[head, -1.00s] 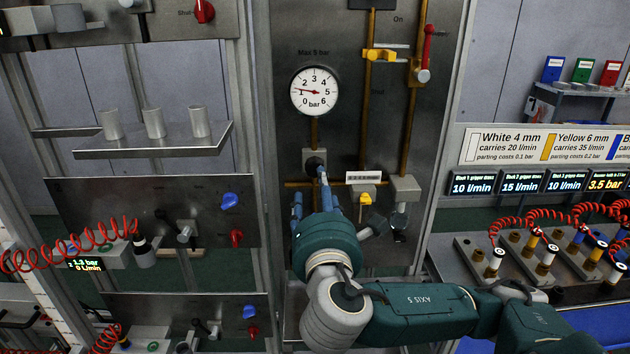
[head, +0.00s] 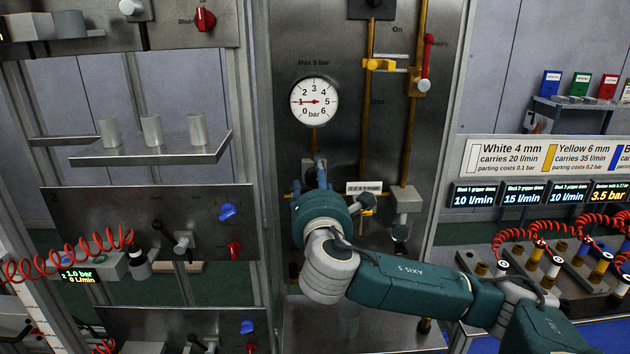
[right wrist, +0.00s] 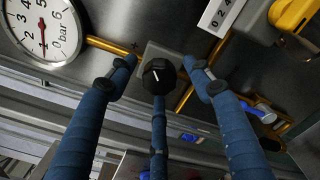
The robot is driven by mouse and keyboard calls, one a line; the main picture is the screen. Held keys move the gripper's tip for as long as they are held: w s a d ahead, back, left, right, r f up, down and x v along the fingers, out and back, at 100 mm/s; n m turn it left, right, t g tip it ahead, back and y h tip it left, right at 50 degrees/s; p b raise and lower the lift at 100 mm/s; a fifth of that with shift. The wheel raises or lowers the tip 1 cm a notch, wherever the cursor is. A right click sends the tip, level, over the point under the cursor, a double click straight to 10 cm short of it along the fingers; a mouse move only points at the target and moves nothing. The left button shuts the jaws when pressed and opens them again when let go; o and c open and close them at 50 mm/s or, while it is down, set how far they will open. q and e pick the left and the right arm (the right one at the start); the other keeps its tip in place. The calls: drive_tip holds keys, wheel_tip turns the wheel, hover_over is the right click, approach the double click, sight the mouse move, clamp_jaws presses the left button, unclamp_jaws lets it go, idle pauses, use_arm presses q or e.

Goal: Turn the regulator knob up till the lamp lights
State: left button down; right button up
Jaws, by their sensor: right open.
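The black regulator knob (right wrist: 158,82) with a white pointer mark shows in the right wrist view. My right gripper (right wrist: 160,66) is open, its blue fingers spread around the knob with gaps at the sides; contact of the lower finger is unclear. In the head view the right gripper (head: 318,178) is at the panel below the gauge and hides the knob. The round gauge (head: 314,101), marked Max 5 bar, has its red needle near 1. I cannot make out a lit lamp. My left gripper is not in view.
Brass pipes (head: 366,110) and a yellow valve handle (head: 378,64) are on the panel. A shelf with several grey cylinders (head: 152,157) stands left, hose blocks (head: 540,265) right.

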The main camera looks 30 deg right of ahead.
drive_tip(key=c, duration=1.1)
drive_tip(key=shift+c, duration=0.2)
drive_tip(key=shift+f+m, duration=0.1)
drive_tip(key=shift+m, duration=0.2)
